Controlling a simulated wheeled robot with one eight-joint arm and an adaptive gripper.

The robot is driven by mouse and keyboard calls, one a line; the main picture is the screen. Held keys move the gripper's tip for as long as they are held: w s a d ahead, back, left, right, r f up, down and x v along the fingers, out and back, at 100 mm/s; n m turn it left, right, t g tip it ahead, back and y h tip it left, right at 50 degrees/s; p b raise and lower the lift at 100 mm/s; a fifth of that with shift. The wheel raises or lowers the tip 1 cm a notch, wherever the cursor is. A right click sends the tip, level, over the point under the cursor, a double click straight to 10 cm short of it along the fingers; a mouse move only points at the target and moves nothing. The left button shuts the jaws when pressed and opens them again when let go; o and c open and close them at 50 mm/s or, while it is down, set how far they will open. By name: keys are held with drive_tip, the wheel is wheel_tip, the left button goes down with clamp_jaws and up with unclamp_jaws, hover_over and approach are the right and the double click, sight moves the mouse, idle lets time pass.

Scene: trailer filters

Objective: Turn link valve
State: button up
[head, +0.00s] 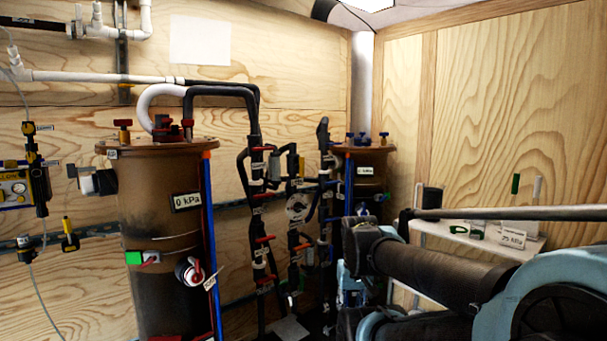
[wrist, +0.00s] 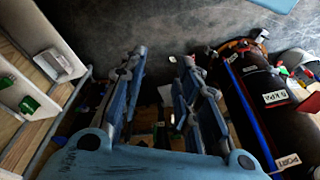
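Pipework with several small valves stands between two brown tanks in the head view. A red-handled valve (head: 263,240) sits on the left dark pipe, and another red-handled valve (head: 302,247) is on the middle pipe. The labels are too small to read, so I cannot tell which is the link valve. My gripper (wrist: 162,58) shows in the wrist view with its two blue fingers spread and nothing between them. In the head view my arm covers the lower right, and light blue parts near the right tank look like my gripper, mostly hidden.
The large left tank (head: 160,250) has a "0 kPa" label (head: 187,201) and a blue pipe. The smaller right tank (head: 362,165) stands in the corner. A white shelf (head: 470,238) with a "25 kPa" label is at the right wall. The wrist view shows a "5 kPa" label (wrist: 276,97).

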wheel_tip(320, 180, up, 38)
drive_tip(key=f+n+t+y, duration=0.1)
drive_tip(key=n+t+y, duration=0.6)
drive_tip(key=t, duration=0.2)
hover_over(302, 166)
drive_tip(key=s+d, duration=0.9)
drive_tip(key=s, duration=0.3)
drive_tip(key=x, duration=1.1)
drive_tip(key=r+x, duration=0.1)
drive_tip(key=x, duration=0.4)
drive_tip(key=shift+w+a+f, duration=0.25)
drive_tip(key=shift+w+a, duration=0.1)
drive_tip(key=shift+a, duration=0.15)
clamp_jaws()
